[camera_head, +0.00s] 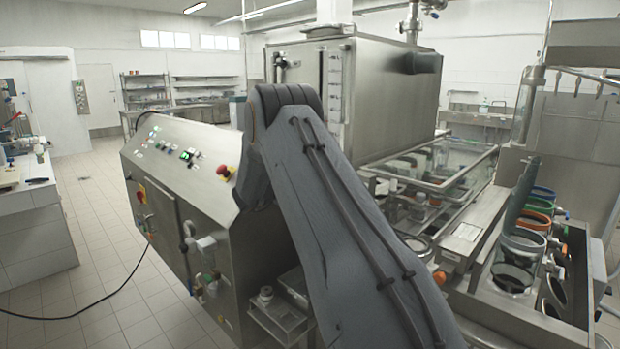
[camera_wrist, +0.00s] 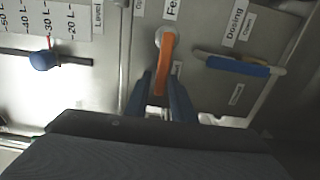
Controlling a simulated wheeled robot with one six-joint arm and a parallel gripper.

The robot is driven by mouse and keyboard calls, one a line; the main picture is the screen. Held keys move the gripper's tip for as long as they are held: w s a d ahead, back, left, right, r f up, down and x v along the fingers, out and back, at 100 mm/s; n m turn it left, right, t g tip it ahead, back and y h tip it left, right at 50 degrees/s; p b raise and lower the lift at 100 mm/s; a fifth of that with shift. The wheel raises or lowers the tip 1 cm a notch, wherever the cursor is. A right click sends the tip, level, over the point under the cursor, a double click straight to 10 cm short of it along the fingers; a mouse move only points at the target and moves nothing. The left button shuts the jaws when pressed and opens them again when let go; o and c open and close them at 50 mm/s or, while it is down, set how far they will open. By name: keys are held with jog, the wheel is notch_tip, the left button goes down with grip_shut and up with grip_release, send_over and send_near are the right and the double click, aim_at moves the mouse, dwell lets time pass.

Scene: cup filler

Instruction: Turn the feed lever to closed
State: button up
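The feed lever (camera_wrist: 165,62) is an orange handle on a steel panel, in the upper middle of the wrist view. It hangs down from a round pale pivot, leaning slightly left at its lower end. Above it is a label cut off after "Fe". My gripper (camera_wrist: 160,82) has one dark blue finger on each side of the lever's lower part. The fingers look apart, with the lever between them; firm contact does not show. In the head view my own arm hides the gripper and the lever.
Right of the lever is a blue dosing handle (camera_wrist: 238,65) with a "Dosing" label above. Left is a level scale (camera_wrist: 45,20) with a blue knob (camera_wrist: 43,61). The head view shows a control cabinet (camera_head: 180,170), a steel tank (camera_head: 385,95) and open floor at left.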

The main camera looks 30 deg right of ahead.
jog(key=shift+o, duration=0.3)
jog(key=shift+a, duration=0.15)
jog(key=b+v, duration=0.2)
jog(key=v, duration=0.5)
jog(key=shift+a+b, duration=0.35)
jog(key=shift+s, duration=0.1)
